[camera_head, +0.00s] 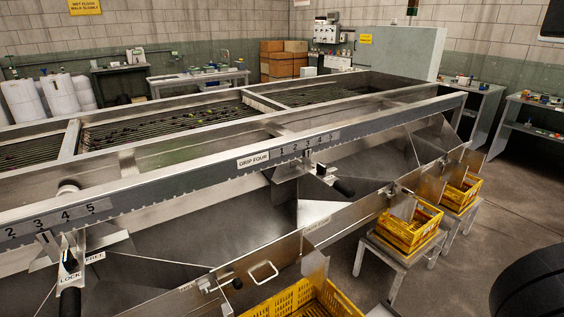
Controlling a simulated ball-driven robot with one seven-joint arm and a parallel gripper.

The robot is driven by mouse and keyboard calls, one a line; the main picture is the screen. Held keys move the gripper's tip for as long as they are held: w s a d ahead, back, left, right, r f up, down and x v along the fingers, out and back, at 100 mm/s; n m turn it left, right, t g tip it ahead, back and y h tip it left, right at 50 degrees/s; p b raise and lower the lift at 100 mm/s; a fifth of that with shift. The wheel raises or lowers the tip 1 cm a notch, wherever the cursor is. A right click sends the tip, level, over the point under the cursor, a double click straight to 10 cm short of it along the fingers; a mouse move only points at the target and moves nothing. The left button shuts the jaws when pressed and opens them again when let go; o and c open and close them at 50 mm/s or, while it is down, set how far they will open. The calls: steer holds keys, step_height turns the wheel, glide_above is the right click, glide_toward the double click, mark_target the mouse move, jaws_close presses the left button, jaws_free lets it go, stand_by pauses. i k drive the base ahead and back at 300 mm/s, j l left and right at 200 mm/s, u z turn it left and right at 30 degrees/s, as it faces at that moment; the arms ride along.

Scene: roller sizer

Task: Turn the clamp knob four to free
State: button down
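A label ending in "FOUR" (253,159) is on the long steel rail, left of a number scale (304,146) running 1 to 5. Below that scale is a clamp (290,166) with a steel bracket. A black handle (343,187) sticks out to its lower right. I cannot read any lock or free marks at this clamp. A nearer clamp (68,258) at the left has a black handle (70,302) pointing down by a LOCK label (70,278), with a FREE label (95,257) to its right. My gripper is not in view.
Steel chutes slope below the rail. Yellow crates (408,231) stand on grey stands along the front, with another yellow crate (305,303) at the bottom. A dark rounded shape (530,291) fills the lower right corner. Open floor (500,215) lies to the right.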

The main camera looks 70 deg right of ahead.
mark_target(322, 170)
steer(key=z, duration=1.55)
steer(key=i, duration=0.1)
steer(key=z, duration=0.05)
